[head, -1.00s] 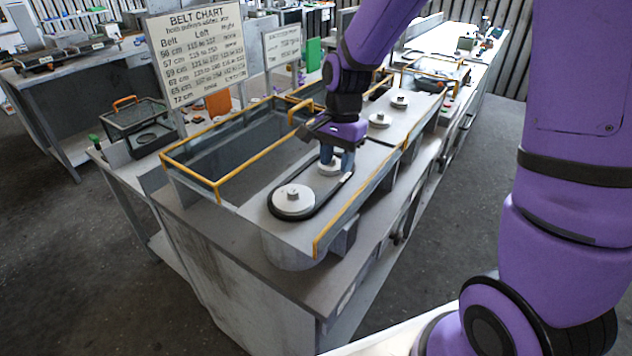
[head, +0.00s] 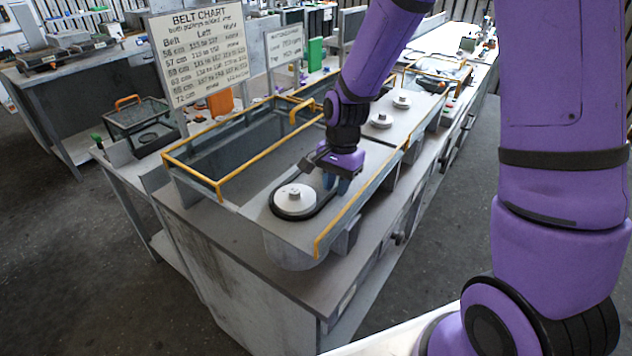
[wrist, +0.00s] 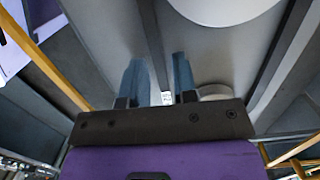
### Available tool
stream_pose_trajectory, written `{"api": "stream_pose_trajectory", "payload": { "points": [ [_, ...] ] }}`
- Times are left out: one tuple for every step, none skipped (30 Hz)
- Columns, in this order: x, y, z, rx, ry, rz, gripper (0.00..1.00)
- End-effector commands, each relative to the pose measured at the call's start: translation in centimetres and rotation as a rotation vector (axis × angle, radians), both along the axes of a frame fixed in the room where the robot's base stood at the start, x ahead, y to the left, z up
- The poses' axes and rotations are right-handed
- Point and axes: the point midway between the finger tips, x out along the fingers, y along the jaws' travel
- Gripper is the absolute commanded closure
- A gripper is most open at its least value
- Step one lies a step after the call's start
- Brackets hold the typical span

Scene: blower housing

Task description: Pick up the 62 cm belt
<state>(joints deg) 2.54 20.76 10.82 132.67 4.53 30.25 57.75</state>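A dark belt (head: 311,214) loops around the near pale pulley (head: 294,197) on the nearest machine's deck. Its length marking cannot be read in the head view. My gripper (head: 343,186) points down at the right part of the belt loop and hides the far pulley there. In the wrist view, one dark belt strand (wrist: 149,35) with a small white tag (wrist: 167,98) runs between the two blue fingers of my gripper (wrist: 160,80). The fingers stand apart, with a visible gap on each side of the strand. A second strand (wrist: 282,55) lies to the right.
An open guard with an orange-yellow frame (head: 219,184) stands left of the deck. A belt chart (head: 200,55) stands behind it. Another deck with two pulleys (head: 381,121) lies farther back. A wire-mesh box (head: 137,117) sits on the left bench.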

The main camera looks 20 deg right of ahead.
Motion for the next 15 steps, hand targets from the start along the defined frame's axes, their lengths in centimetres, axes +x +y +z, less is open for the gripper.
{"api": "stream_pose_trajectory", "payload": {
  "points": [
    [0.01,0.0,0.01,0.0,0.0,0.0,0.85],
    [0.01,0.0,0.01,0.0,0.0,0.0,0.92],
    [0.02,0.0,0.02,0.0,0.0,0.0,1.0],
    [0.02,0.0,0.02,0.0,0.0,0.0,1.0],
    [0.02,0.0,0.02,0.0,0.0,0.0,1.0],
    [0.02,0.0,0.02,0.0,0.0,0.0,1.0],
    [0.02,0.0,0.02,0.0,0.0,0.0,1.0],
    [0.01,0.0,0.02,0.0,0.0,0.0,1.0],
    [0.02,0.0,0.02,0.0,0.0,0.0,1.0],
    [0.02,-0.01,0.03,0.0,0.0,0.0,1.0],
    [0.02,-0.01,0.03,0.0,0.0,0.0,1.0],
    [0.02,-0.01,0.06,0.0,0.0,0.0,1.0],
    [0.02,0.0,0.12,0.0,0.0,0.0,1.0],
    [0.03,0.0,0.23,0.0,-0.001,0.0,1.0],
    [0.04,0.0,0.47,0.0,-0.001,0.001,1.0]
  ]
}}
